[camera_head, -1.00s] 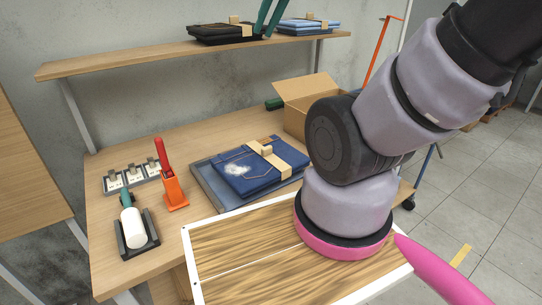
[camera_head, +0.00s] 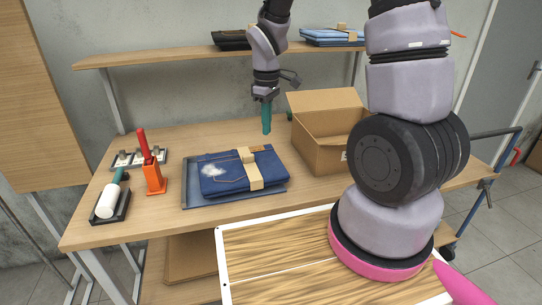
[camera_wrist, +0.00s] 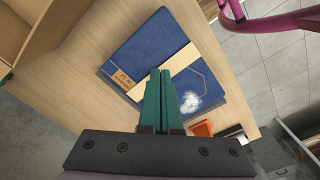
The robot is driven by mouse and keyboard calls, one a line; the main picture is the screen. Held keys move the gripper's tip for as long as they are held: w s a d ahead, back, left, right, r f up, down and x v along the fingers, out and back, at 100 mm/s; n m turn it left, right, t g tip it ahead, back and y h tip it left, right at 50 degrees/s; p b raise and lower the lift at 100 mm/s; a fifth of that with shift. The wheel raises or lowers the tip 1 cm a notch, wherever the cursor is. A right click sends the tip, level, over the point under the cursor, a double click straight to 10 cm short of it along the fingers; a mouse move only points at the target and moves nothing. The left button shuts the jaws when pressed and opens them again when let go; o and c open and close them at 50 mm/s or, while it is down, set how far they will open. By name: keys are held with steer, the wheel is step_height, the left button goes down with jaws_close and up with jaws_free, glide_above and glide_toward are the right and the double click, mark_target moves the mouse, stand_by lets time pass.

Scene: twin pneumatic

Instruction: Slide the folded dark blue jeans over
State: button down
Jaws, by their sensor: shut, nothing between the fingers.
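The folded dark blue jeans (camera_head: 222,182) lie in a shallow grey-blue tray (camera_head: 194,200) on the wooden table. A tan band with a small block (camera_head: 249,169) crosses them, and a white patch shows at their left. In the wrist view the jeans (camera_wrist: 150,42) lie below the fingers, with a brown label and the white patch visible. My gripper (camera_head: 267,131) has teal fingers pointing down, shut and empty, above the table near the back right of the jeans. The fingers (camera_wrist: 160,72) also show together in the wrist view. I see no contact with the jeans.
An open cardboard box (camera_head: 320,155) stands right of the tray. At left are an orange holder (camera_head: 154,180) with a red-handled tool and a white roller (camera_head: 108,201) in a dark cradle. A shelf (camera_head: 190,57) behind holds folded black (camera_head: 232,41) and light blue garments (camera_head: 332,38).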

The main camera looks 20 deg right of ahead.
mark_target(256, 165)
steer(key=shift+n, duration=0.3)
steer(key=f, duration=1.1)
steer(key=shift+s+d, duration=0.1)
steer(key=shift+s, duration=0.1)
steer(key=shift+w+a, duration=0.85)
steer(key=shift+a, duration=0.1)
steer(key=shift+w+a, duration=0.5)
steer(key=shift+a, duration=0.1)
steer(key=w+a, duration=0.3)
steer(key=shift+w+a, duration=0.15)
steer(key=shift+a, duration=0.25)
